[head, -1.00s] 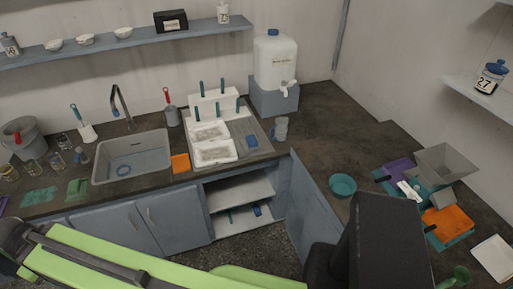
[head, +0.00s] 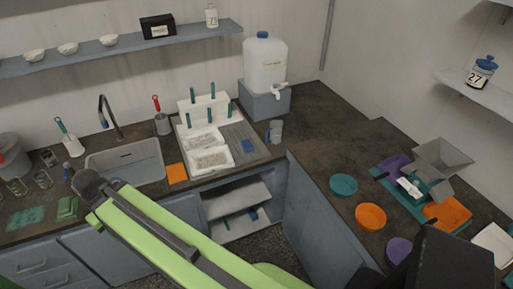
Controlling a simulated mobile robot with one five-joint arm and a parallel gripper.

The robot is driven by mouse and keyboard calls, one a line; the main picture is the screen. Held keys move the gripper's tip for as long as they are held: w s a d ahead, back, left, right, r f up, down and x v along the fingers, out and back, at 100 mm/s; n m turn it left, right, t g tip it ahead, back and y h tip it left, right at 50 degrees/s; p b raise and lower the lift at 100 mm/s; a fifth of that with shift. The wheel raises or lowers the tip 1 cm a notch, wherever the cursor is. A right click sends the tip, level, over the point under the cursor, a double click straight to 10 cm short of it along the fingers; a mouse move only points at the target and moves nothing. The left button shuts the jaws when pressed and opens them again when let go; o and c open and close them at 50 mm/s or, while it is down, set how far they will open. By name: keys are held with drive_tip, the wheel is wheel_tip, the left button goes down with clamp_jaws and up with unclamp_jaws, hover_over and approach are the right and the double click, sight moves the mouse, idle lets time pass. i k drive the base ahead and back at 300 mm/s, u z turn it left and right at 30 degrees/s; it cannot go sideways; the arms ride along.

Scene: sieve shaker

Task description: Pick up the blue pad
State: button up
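A small blue pad (head: 248,146) lies on the grey ribbed board at the right of the white tray, beside the sink. Another small blue item (head: 253,214) is on the lower shelf of the open cabinet below; I cannot tell whether it is also a pad. My green arm reaches from the bottom middle up to the left and ends in view at a dark joint in front of the sink. My gripper is not visible.
The sink (head: 124,163) and an orange cloth (head: 177,173) are left of the white tray (head: 208,152). A grey mug (head: 275,131) and water container (head: 269,65) stand to its right. Bowls, including an orange one (head: 370,216), are on the right counter. The back corner is clear.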

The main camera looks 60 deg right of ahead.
sight(247, 146)
drive_tip(key=z, duration=0.1)
drive_tip(key=i, duration=1)
drive_tip(key=u, duration=0.05)
